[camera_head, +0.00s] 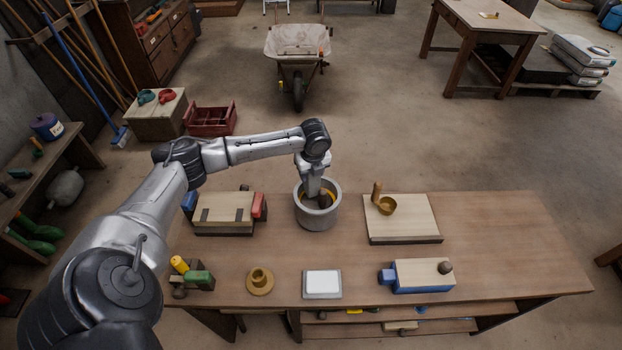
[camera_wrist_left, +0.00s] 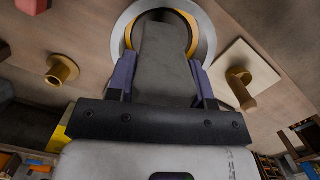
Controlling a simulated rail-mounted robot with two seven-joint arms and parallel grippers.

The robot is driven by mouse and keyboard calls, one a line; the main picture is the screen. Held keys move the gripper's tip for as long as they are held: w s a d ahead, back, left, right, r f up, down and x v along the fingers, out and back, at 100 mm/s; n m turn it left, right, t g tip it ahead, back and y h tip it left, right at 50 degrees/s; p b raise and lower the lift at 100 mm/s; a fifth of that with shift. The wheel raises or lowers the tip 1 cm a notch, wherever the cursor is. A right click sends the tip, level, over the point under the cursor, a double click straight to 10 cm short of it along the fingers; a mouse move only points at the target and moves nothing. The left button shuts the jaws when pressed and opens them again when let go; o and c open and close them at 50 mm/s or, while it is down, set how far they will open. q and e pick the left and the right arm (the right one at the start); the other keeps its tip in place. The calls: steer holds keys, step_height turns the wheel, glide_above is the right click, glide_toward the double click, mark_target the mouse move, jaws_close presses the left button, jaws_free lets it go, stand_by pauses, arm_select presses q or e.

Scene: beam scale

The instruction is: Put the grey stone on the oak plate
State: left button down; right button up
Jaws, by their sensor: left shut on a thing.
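My left gripper (camera_head: 322,194) points down into the round grey pot (camera_head: 318,221). It is shut on a dark grey block, which looks like the grey stone (camera_wrist_left: 166,65). In the left wrist view the block sits between the two fingers, and its far end is over the pot's yellow-ringed opening. How deep it reaches is hard to tell. A pale square wooden board, apparently the oak plate (camera_head: 412,225), lies right of the pot and also shows in the left wrist view (camera_wrist_left: 262,74). A brass cup with an upright handle (camera_head: 386,205) stands on it. My right gripper is not in view.
A board with dark strips (camera_head: 226,213) lies left of the pot. Along the front are a brass holder (camera_head: 261,281), a white-topped pad (camera_head: 322,284) and a blue-sided block with a dark knob (camera_head: 423,275). The table's right end (camera_head: 515,245) is clear.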

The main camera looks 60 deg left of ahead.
arm_select(q)
steer(key=shift+f, duration=1.6)
steer(key=c, duration=1)
jaws_free()
steer(key=shift+f, duration=0.2)
steer(key=o, duration=0.5)
steer(key=shift+r, duration=0.1)
